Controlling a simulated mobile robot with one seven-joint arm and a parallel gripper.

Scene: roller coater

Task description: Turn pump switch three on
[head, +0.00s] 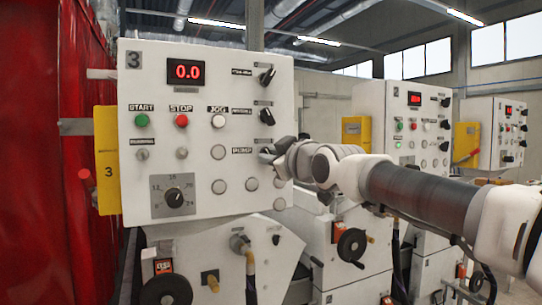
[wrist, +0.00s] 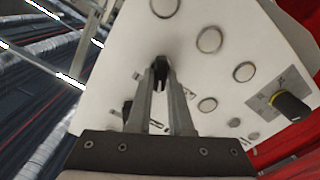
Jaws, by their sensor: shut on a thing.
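The panel marked 3 (head: 215,95) is the nearest machine's white control box. Its pump switch (head: 266,149) is the lowest black rotary switch on the right side, beside a small dark label. My gripper (head: 269,157) reaches it from the right, with its fingertips at the switch. In the wrist view my gripper (wrist: 160,78) has its two fingers close together, shut on the dark knob of the switch (wrist: 159,62). The fingers hide much of the knob, so its exact angle is hard to tell.
Two more rotary switches (head: 267,116) sit above on the same panel. Start, stop and jog buttons (head: 181,120) and a large dial (head: 174,198) are to the left. Similar panels (head: 405,125) stand behind my arm. A red curtain (head: 80,150) is at the far left.

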